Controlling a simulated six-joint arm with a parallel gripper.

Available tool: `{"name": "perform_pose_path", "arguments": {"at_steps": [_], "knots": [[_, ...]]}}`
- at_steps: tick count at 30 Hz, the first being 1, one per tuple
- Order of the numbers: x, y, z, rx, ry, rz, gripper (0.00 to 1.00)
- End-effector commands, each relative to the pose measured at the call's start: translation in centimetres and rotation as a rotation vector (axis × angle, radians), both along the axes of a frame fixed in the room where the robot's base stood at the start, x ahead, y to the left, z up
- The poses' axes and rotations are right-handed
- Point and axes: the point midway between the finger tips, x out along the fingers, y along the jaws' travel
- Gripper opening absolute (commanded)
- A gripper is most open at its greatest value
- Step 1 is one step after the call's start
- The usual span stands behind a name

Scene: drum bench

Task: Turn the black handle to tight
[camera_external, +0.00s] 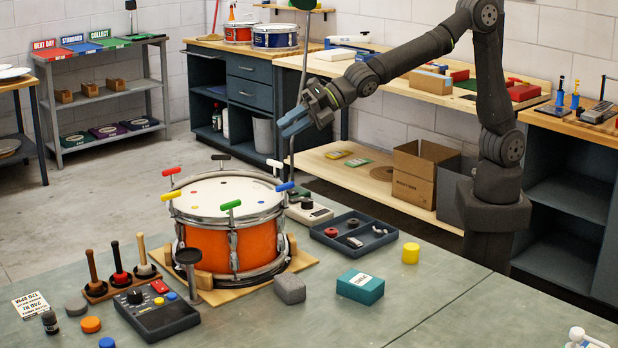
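The orange drum (207,238) stands on a wooden base on the green-grey bench, with coloured T-handles around its rim. The black handle (220,157) is at the far side of the rim, between the red handle (172,172) and the white handle (274,164). Its crossbar looks roughly level across the picture. I cannot read how tight it is. My gripper (293,122), with blue-grey fingers, is in the air above and to the right of the drum, apart from every handle. Nothing shows in it. Its finger gap is too small to tell.
Blue (284,187), green (230,205) and yellow (171,196) handles stand on the rim too. A dark tray (375,243), teal box (360,287), grey block (290,289) and control box (160,318) lie around the drum. The air above the drum is clear.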

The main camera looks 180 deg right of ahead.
Motion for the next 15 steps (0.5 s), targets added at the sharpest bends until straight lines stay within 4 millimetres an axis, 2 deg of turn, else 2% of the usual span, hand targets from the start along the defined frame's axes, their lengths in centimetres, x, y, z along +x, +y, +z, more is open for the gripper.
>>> {"name": "perform_pose_path", "arguments": {"at_steps": [8, 15], "knots": [[-3.1, -0.9, -0.1, -0.154, 0.496, 0.102, 0.33], [-5.6, -2.3, 1.8, -0.314, 0.9, 0.151, 0.33]]}}
